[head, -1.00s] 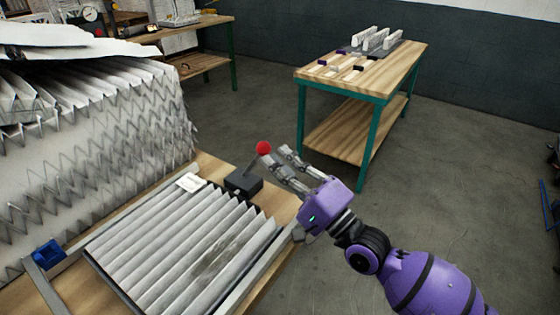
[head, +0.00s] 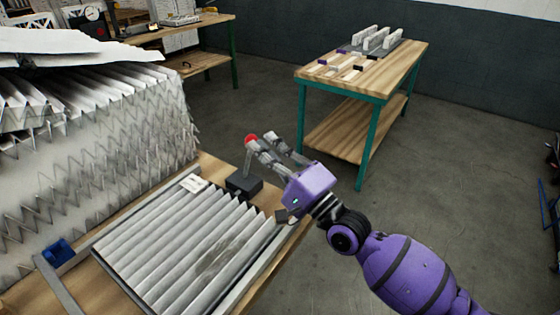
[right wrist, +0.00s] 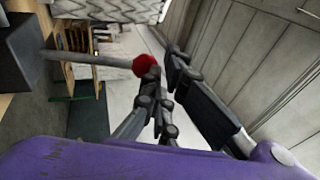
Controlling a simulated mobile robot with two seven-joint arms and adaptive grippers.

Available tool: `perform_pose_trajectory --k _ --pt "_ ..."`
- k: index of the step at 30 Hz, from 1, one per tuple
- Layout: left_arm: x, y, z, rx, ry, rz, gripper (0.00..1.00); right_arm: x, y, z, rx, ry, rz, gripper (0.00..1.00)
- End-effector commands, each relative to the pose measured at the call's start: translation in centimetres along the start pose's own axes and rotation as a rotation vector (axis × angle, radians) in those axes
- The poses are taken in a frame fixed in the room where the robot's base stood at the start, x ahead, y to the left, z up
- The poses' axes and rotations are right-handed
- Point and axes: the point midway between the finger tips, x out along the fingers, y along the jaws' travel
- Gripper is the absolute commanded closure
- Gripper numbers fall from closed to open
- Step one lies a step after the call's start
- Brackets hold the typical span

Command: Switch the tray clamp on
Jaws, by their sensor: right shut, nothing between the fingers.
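The tray clamp switch is a dark box (head: 243,186) at the far right corner of the tray, with a thin lever and a red ball knob (head: 252,140). The lever stands nearly upright. The knob (right wrist: 145,66) also shows in the right wrist view, against a fingertip or very close to it. My right gripper (head: 262,142) is shut and empty, its fingers just right of the knob. In the right wrist view, the fingers (right wrist: 162,75) point toward the knob's side. The tray frame (head: 262,268) holds a grey-stained pleated filter (head: 190,245). My left gripper is out of view.
A large stack of pleated filter material (head: 95,170) fills the left. A blue block (head: 57,252) sits on the frame's left rail. A white label (head: 193,183) lies by the switch. A wooden table with green legs (head: 350,85) stands behind, across open floor.

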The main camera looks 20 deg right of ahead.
Motion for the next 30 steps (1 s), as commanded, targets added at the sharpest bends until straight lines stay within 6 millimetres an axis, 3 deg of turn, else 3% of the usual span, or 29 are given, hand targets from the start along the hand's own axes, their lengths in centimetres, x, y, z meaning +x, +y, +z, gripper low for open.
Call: perform_pose_trajectory --k 5,15,30 --pt "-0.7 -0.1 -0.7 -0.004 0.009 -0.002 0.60 2.7 -0.7 0.4 -0.001 -0.001 -0.006 1.00" --pt "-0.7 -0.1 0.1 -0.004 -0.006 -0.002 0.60 7.0 0.5 1.1 0.001 -0.001 0.000 1.00" --pt "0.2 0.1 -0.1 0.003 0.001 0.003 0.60 10.9 2.8 1.6 0.001 0.000 0.003 1.00"
